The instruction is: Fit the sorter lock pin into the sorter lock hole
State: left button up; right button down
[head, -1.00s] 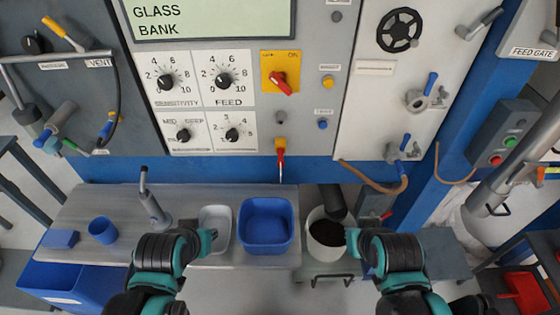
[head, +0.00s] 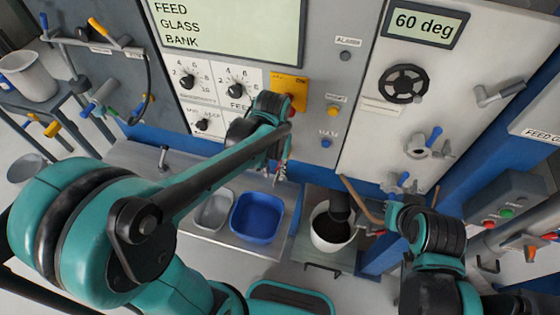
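My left arm reaches across the picture to the sorter panel. Its gripper (head: 281,172) is small and partly hidden by my own arm, at the panel's lower edge below the yellow switch plate (head: 289,84). I cannot tell whether the fingers are closed on the pin. The lock hole is not visible; my arm covers the panel below the switch plate. My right gripper (head: 372,232) is low, beside the white bucket (head: 323,243), and its opening is unclear.
A blue bin (head: 258,216) and a grey tray (head: 213,212) sit on the metal shelf below the panel. My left arm fills much of the lower left.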

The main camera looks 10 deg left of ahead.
aim_at(275, 181)
pick_arm(q)
notch_tip(275, 181, down, 6)
jog(key=shift+w+r+b, duration=0.1)
jog(key=shift+r+b, duration=0.15)
jog(key=shift+b, duration=0.35)
jog(key=shift+f, duration=0.45)
grip_shut()
